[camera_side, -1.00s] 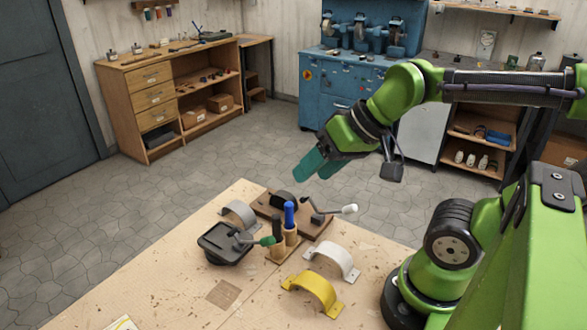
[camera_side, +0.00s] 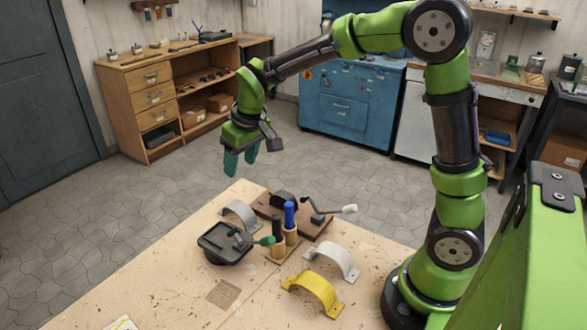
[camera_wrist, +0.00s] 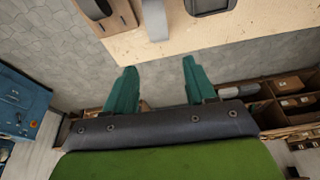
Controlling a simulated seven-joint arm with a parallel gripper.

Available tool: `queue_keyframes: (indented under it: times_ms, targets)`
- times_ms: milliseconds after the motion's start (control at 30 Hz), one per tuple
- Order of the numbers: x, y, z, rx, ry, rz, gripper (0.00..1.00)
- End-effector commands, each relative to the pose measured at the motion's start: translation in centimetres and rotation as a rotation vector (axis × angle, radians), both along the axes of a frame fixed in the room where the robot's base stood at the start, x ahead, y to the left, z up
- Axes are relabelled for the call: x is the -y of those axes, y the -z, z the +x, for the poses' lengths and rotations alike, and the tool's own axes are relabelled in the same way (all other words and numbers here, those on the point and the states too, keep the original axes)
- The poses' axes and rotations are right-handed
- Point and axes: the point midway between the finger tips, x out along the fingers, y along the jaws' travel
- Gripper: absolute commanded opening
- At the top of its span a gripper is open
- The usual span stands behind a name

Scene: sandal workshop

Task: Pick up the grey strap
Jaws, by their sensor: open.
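The grey strap (camera_side: 240,211) is an arched band standing at the back of the workbench, beside a wooden base. In the wrist view the grey strap (camera_wrist: 154,20) shows at the top, beyond my fingertips and roughly between them. My gripper (camera_side: 240,168) is open and empty, with teal fingers pointing down. It hangs above and a little behind the strap, clearly apart from it. My gripper (camera_wrist: 158,68) also shows its two spread fingers in the wrist view. A white strap (camera_side: 334,259) and a yellow strap (camera_side: 312,291) stand nearer the front right.
On the workbench (camera_side: 170,270), a black tray-like item (camera_side: 225,244) stands just in front of the grey strap. To the strap's right are a wooden base with a lever (camera_side: 318,222) and a holder with upright handled tools (camera_side: 284,243). The bench's left part is mostly clear.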

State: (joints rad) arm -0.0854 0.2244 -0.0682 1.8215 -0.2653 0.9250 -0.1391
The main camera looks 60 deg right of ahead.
Motion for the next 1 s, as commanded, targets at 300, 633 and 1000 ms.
queue_keyframes:
  times_ms: [300,633,1000]
  targets:
    - [0.2,6.8,1.7,-0.010,0.002,0.001,0.55]
    - [0.3,10.5,2.9,-0.005,0.002,0.002,0.55]
    - [0.6,15.1,3.5,-0.006,0.002,0.002,0.55]
